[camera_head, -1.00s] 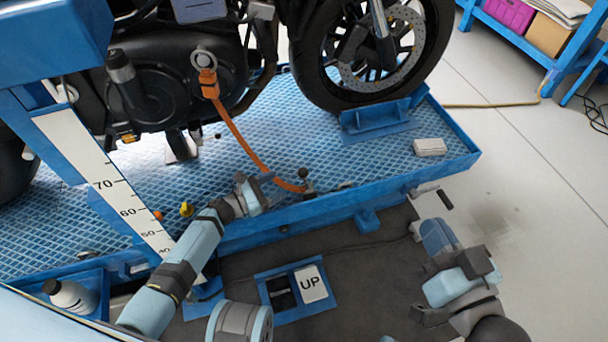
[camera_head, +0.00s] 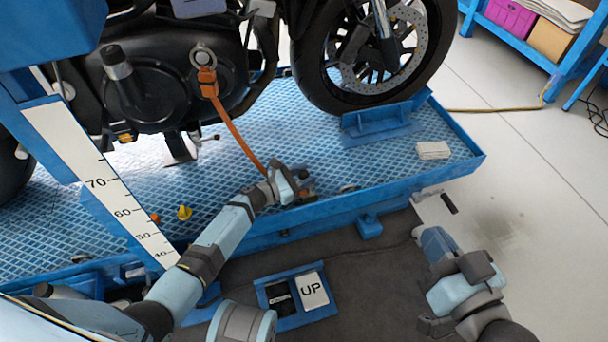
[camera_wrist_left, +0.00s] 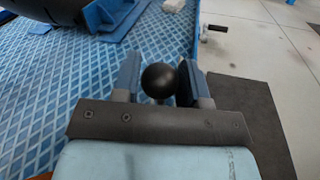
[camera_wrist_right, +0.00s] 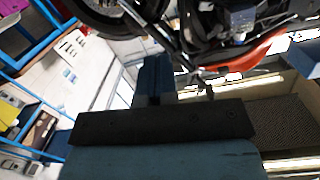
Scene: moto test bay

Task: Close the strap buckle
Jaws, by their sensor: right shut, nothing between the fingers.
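The orange strap (camera_head: 232,128) runs from a ring (camera_head: 203,57) on the motorcycle down towards the lift's edge. The buckle (camera_head: 306,186) at its lower end is mostly hidden behind my left gripper (camera_head: 289,184). In the left wrist view, a black ball knob (camera_wrist_left: 159,82) stands between the open fingers of my left gripper (camera_wrist_left: 158,78), with small gaps beside it. My right gripper (camera_head: 434,238) is shut and empty, off the front edge of the lift. It also shows in the right wrist view (camera_wrist_right: 154,78), far from the buckle.
The blue lift platform (camera_head: 240,165) carries the motorcycle, whose front wheel sits in a blue chock (camera_head: 376,120). A white block (camera_head: 433,150) and a yellow knob (camera_head: 184,212) are on the platform. A foot pedal marked UP (camera_head: 312,290) is on the dark mat.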

